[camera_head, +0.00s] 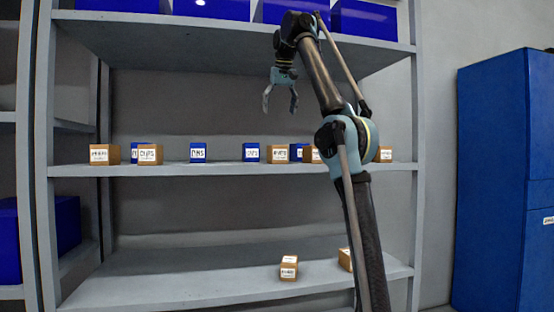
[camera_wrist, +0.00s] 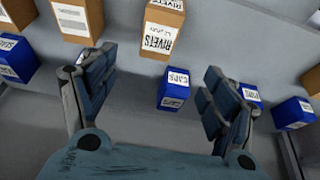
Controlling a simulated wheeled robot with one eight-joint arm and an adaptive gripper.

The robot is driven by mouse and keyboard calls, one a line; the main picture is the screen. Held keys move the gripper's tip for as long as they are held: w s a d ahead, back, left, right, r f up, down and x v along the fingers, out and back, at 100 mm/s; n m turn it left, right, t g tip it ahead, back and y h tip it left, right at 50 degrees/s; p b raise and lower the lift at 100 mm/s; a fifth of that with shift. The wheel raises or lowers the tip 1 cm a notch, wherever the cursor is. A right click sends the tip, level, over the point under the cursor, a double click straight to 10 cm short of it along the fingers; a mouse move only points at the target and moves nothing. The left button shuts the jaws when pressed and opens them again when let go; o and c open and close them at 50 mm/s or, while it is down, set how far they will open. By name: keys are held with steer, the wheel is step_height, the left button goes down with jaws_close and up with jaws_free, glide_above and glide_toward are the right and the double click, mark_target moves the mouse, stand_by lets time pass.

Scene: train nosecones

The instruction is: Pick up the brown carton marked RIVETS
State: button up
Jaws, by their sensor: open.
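A brown carton marked RIVETS (camera_wrist: 162,32) shows at the top middle of the wrist view, its white label facing the camera. In the head view, a brown carton (camera_head: 278,153) on the middle shelf has a label that may read RIVETS, but it is too small to be sure. My gripper (camera_head: 280,103) hangs pointing down in front of the shelving, above the row of cartons. In the wrist view my gripper (camera_wrist: 157,70) has its fingers spread apart with nothing held. The RIVETS carton lies beyond the fingertips, apart from them.
A blue CAPS box (camera_wrist: 172,88) sits close beside the RIVETS carton. Another brown carton (camera_wrist: 80,18) and several blue boxes flank them. The middle shelf (camera_head: 225,170) has gaps between cartons. A lower-shelf carton (camera_head: 289,267) and a blue cabinet (camera_head: 490,180) also show.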

mark_target(277, 148)
steer(key=shift+x, duration=8.2)
steer(key=shift+d+f, duration=0.15)
steer(key=shift+f, duration=0.1)
steer(key=c, duration=1.4)
